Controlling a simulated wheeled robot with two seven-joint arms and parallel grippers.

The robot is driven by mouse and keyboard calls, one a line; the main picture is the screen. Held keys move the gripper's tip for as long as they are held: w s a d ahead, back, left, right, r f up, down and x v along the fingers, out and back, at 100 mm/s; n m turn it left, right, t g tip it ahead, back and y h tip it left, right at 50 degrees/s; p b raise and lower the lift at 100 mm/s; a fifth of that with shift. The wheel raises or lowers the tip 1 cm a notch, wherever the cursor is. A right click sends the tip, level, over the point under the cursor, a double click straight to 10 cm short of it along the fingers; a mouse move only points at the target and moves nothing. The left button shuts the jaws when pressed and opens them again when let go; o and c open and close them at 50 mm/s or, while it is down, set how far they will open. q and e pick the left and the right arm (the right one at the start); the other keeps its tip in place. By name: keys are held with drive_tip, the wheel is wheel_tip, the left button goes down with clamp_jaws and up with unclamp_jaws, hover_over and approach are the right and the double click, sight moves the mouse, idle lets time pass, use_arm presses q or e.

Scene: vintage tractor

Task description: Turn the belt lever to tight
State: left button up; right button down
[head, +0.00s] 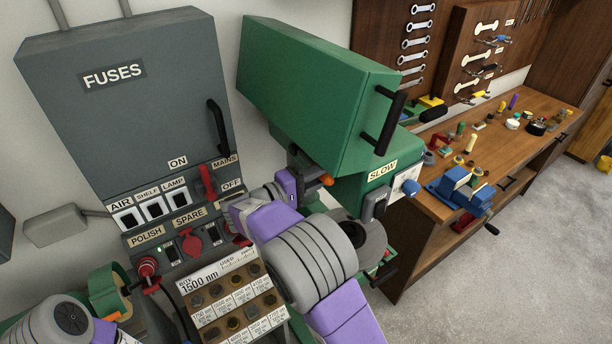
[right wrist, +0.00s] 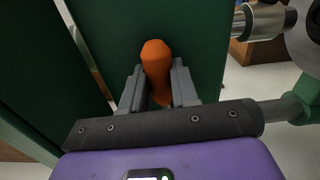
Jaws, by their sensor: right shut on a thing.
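The belt lever shows as an orange knob (right wrist: 155,62) in the right wrist view, in front of a dark green panel. My right gripper (right wrist: 156,80) is shut on it, one grey finger on each side. In the head view the orange knob (head: 327,180) peeks out below the big green housing (head: 310,85), beside the purple and grey links of my right arm, which hide most of the gripper. The lever's shaft and any tight marking are hidden. My left gripper is not in view; only part of my left arm shows at bottom left.
A grey fuse box (head: 125,110) with switches stands left of the green machine. A bit holder (head: 230,300) sits in front of it. A wooden bench (head: 540,105) with a blue vise (head: 458,190) stands to the right. Open floor (head: 500,280) lies at lower right.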

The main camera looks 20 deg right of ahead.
idle(0.4)
drive_tip(key=c, duration=0.8)
unclamp_jaws()
drive_tip(key=shift+r, duration=0.1)
drive_tip(key=shift+c, duration=0.2)
drive_tip(key=b+v, duration=0.1)
drive_tip(key=v, duration=0.6)
drive_tip(key=shift+a+b, duration=0.3)
